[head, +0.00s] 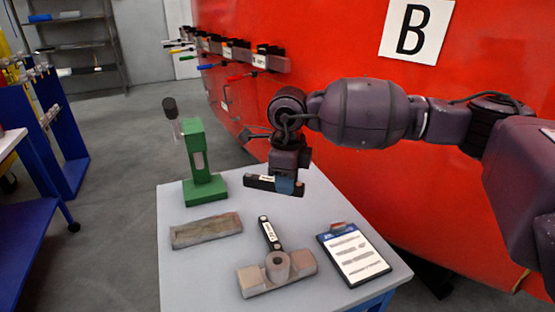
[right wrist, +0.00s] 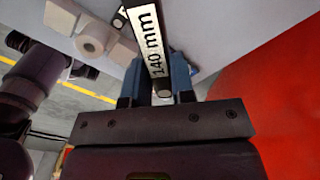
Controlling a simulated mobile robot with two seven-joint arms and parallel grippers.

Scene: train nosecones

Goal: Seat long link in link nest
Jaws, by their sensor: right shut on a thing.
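The long link, a black bar with a white "140 mm" label (right wrist: 152,45), is held between the blue fingers of my right gripper (head: 288,185). In the head view the held link (head: 259,181) is roughly level above the far part of the table, sticking out left of the fingers. A second black link with a white label (head: 270,233) lies on the table. A tan flat block (head: 206,231) lies at the left, and a tan base with an upright grey cylinder (head: 277,267) at the front. I cannot tell for sure which is the link nest.
The grey table (head: 350,215) also bears a green stand (head: 199,160) at the far left and a clipboard (head: 355,255) at the right. A red wall panel (head: 340,45) rises close behind the table. Bare tabletop lies beneath my right gripper.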

